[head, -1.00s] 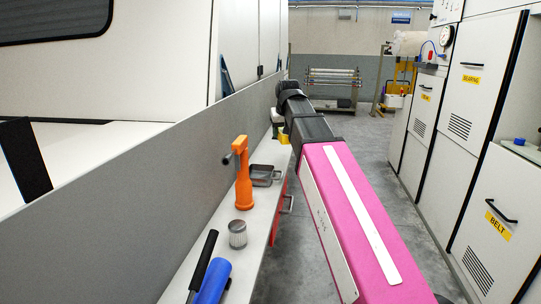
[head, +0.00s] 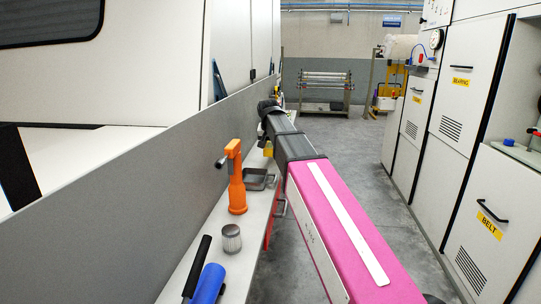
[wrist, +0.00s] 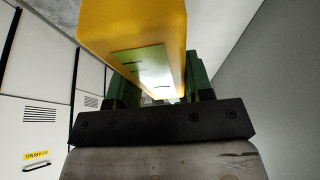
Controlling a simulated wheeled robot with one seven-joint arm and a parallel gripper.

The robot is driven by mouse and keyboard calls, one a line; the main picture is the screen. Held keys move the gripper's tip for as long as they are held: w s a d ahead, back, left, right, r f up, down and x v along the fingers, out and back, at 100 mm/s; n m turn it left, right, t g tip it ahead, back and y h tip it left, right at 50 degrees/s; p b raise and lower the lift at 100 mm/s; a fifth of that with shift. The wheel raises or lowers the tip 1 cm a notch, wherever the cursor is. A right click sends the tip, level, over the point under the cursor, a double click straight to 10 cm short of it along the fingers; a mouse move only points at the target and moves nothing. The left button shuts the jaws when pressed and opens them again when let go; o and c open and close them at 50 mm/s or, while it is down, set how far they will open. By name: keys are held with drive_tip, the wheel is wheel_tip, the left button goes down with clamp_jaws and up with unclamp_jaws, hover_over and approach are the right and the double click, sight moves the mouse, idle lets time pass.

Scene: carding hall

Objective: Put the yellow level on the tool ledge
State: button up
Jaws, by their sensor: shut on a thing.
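The yellow level (wrist: 135,25) fills the top of the wrist view. My gripper (wrist: 163,88) is shut on it, with a green finger pad on each side. In the head view a small yellow part of the level (head: 268,148) shows below the dark end of my arm, near the far part of the ledge; my fingers are hidden there. The tool ledge (head: 256,215) is a long, narrow, pale shelf along the grey panel. I cannot tell whether the level touches it.
On the ledge stand an orange tool (head: 236,180), a grey metal tray (head: 254,180), a ribbed metal cylinder (head: 231,239) and a blue roller-like tool (head: 207,284). The grey panel (head: 130,225) rises along its left. White cabinets (head: 470,90) line the right; the floor between is clear.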

sight(271, 160)
drive_tip(key=shift+w+a+f, duration=0.1)
drive_tip(key=shift+w+f, duration=0.3)
drive_tip(key=shift+w, duration=0.35)
drive_tip(key=shift+f, duration=2.05)
drive_tip(key=o, duration=1.2)
drive_tip(key=shift+f, duration=0.1)
drive_tip(key=v, duration=1.2)
